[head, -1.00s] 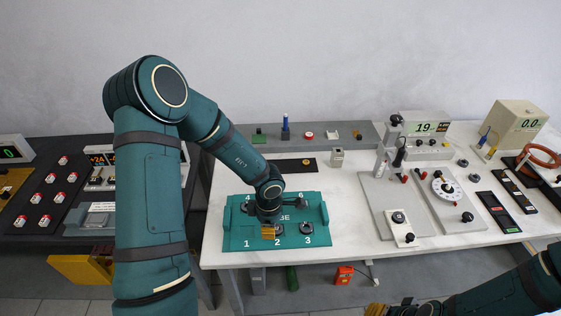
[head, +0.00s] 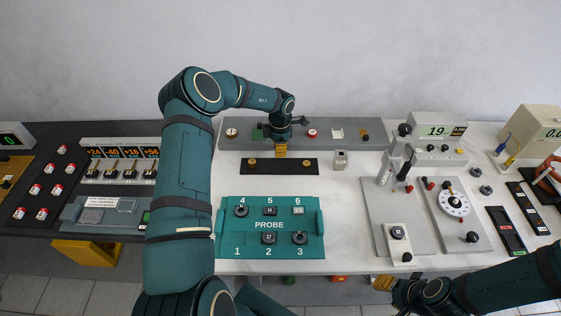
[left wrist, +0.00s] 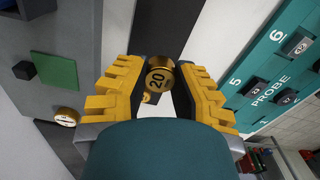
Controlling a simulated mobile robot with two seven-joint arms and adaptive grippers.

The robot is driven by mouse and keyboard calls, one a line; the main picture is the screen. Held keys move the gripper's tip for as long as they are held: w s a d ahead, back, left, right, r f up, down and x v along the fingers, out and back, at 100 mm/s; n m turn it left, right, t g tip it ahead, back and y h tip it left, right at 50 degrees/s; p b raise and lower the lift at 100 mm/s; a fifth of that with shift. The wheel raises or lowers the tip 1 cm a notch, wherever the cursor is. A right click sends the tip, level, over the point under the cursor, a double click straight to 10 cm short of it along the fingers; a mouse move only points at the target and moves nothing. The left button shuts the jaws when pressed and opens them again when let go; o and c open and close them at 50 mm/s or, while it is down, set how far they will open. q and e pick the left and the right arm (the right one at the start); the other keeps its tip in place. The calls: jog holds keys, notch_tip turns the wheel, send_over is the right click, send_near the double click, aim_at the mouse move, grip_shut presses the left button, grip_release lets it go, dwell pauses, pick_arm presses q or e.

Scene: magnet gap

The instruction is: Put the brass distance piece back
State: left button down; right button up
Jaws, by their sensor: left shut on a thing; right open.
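My left gripper (head: 281,153) is shut on the brass distance piece (left wrist: 158,77), a small round brass part marked 20, held between the yellow fingers in the left wrist view. In the head view the gripper hangs over or just behind the middle of the black strip (head: 280,168); the piece itself is not clear there. The strip carries a brass spot at its left (head: 252,162) and at its right (head: 307,163). My right gripper (head: 384,284) is open and empty near the front edge of the bench.
The teal PROBE tray (head: 230,228) lies in front of the strip, with parts at several numbered places; place 1 looks bare. A grey shelf (head: 380,125) behind carries small items. A small metal block (head: 340,160) stands right of the strip. Instruments with a dial (head: 453,203) fill the right.

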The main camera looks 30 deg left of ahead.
aim_at(279, 165)
pick_arm(q)
jog(key=shift+f, duration=3.6)
jog(key=shift+f, duration=0.15)
jog(key=c, duration=0.9)
grip_release()
jog(key=shift+o, duration=0.2)
